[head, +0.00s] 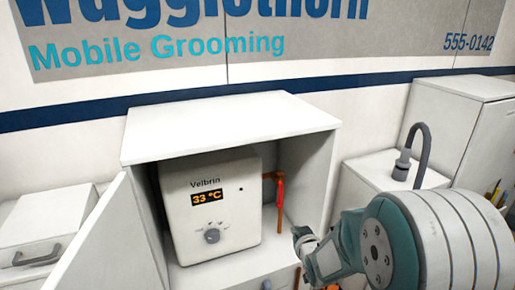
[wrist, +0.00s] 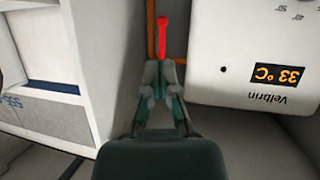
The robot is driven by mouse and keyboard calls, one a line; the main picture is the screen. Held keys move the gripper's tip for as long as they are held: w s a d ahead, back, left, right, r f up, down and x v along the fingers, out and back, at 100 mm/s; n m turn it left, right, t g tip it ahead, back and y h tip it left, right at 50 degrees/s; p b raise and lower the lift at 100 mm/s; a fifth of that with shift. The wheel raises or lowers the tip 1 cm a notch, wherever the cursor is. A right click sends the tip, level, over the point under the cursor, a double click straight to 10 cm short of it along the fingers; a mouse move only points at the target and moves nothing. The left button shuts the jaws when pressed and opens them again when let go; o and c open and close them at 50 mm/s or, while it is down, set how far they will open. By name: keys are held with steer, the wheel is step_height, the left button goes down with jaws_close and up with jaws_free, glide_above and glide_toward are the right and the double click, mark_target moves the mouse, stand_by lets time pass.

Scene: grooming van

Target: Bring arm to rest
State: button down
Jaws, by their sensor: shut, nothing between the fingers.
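My gripper (wrist: 164,66) is shut and empty in the wrist view, its fingertips close together. A red valve handle (wrist: 162,38) lies just beyond the fingertips, along a copper pipe (wrist: 151,35); I cannot tell whether they touch. In the head view the red handle (head: 280,193) hangs downward along the pipe, right of the white Velbrin heater (head: 211,204). The heater's display reads 33 °C, and it also shows upside down in the wrist view (wrist: 240,55). My arm reaches in from the right of the head view, with its end in front of the open cabinet.
The heater stands inside an open white cabinet (head: 230,125) whose door (head: 105,245) swings out to the left. A dark tap (head: 405,160) rises from a white unit at the right, behind my arm. A white case (head: 45,230) sits at the far left.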

steer(key=s+d+r+m+g+h, duration=0.15)
steer(key=s+r+g, duration=0.25)
steer(key=s+r, duration=0.65)
steer(key=s+a+r+g, duration=0.1)
steer(key=s+g, duration=0.3)
steer(key=s, duration=1.5)
steer(key=shift+a+r, duration=0.25)
steer(key=shift+r, duration=0.3)
steer(key=shift+w+m, duration=0.1)
steer(key=shift+m, duration=0.15)
